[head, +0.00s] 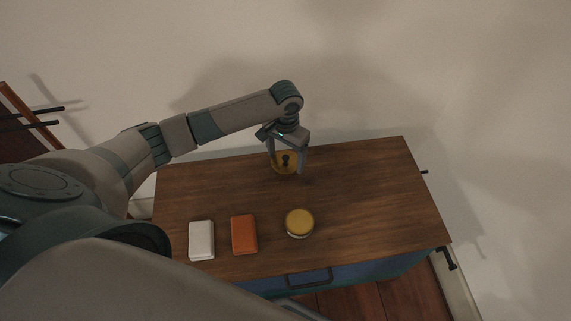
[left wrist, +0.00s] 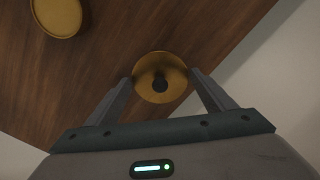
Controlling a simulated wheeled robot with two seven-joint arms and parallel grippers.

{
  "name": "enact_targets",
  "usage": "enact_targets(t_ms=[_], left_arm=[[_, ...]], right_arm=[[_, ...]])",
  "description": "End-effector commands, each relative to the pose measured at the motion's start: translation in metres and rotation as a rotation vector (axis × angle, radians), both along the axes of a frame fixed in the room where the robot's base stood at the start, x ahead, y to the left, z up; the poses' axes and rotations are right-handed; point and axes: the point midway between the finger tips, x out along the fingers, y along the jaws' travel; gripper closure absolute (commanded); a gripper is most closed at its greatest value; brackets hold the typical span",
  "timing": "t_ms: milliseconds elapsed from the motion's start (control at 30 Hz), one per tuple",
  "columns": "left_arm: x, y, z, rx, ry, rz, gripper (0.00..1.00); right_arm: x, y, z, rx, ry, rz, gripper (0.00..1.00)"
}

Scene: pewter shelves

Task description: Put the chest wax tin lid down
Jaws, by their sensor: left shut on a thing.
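The chest wax tin lid (head: 279,167) is a round yellow-gold disc with a dark knob on top. It is between the fingers of my left gripper (head: 287,171), over the back middle of the wooden chest top (head: 370,190). In the left wrist view the lid (left wrist: 149,68) shows knob side toward the camera, with the fingertips of my left gripper (left wrist: 162,80) shut on opposite sides of its rim. I cannot tell whether the lid touches the wood. A round tin (head: 299,221) with a yellow top and paler side stands near the front. My right gripper is not in view.
A white block (head: 201,240) and an orange block (head: 244,234) lie left of the round tin. The right part of the chest top and the area around the lid are clear. A pale wall (head: 400,70) rises behind.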

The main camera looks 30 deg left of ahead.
Motion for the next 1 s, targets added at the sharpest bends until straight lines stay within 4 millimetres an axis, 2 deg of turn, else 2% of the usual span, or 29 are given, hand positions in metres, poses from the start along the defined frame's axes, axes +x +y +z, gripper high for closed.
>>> enact_targets(t_ms=[333,500,700,1000], left_arm=[[0.000,0.000,-0.002,0.000,0.001,0.000,0.45],[-0.001,0.000,-0.019,0.001,0.003,0.000,0.45],[0.000,0.000,-0.039,0.000,0.001,0.000,0.45],[0.000,0.000,-0.040,0.001,0.000,-0.001,0.45]], right_arm=[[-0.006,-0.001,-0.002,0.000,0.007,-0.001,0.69],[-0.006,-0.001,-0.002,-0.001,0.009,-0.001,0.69],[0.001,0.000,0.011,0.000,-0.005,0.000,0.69],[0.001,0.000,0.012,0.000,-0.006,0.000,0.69]])
